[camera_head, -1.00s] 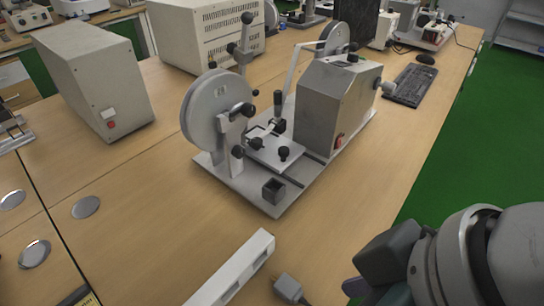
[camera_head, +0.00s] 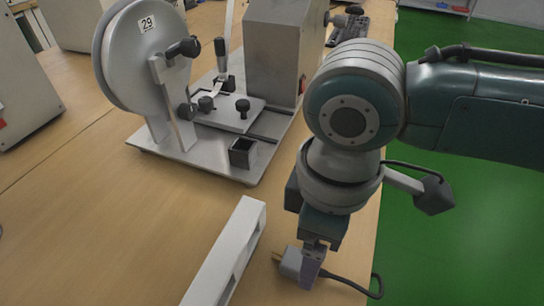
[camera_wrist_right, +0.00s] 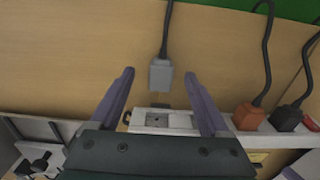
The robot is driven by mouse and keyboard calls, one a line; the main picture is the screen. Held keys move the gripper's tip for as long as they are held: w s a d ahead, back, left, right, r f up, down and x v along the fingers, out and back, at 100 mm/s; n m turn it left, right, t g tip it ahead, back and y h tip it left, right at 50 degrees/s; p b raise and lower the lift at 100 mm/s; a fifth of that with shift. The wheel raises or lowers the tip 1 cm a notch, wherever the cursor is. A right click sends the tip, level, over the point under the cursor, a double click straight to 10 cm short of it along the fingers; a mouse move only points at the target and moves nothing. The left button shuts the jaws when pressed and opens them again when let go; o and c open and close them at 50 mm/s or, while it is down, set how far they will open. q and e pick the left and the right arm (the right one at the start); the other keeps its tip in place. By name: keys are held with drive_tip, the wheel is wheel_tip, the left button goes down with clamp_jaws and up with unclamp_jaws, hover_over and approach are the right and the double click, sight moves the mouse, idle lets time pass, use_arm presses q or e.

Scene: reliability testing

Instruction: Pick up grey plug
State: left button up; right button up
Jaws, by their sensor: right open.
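The grey plug (camera_head: 290,262) lies on the wooden table near its right edge, with its prongs pointing left and its dark cord trailing right. My right gripper (camera_head: 312,262) points down over the plug and partly covers it. In the right wrist view the open gripper (camera_wrist_right: 159,75) has its purple-grey fingers apart, one on each side of the grey plug (camera_wrist_right: 161,75). The plug shows between the fingertips, with visible gaps on both sides. My left gripper is in neither view.
A white power strip (camera_head: 222,262) lies just left of the plug. In the wrist view an orange plug (camera_wrist_right: 248,117) and a dark plug (camera_wrist_right: 285,119) sit at the strip. A grey machine on a metal baseplate (camera_head: 200,165) stands behind. The table's left-front is clear.

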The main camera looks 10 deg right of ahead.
sight(294, 263)
drive_tip(key=f+b, duration=0.1)
drive_tip(key=f, duration=0.3)
drive_tip(key=shift+a+f, duration=0.2)
drive_tip(key=shift+r, duration=0.1)
clamp_jaws()
idle(0.3)
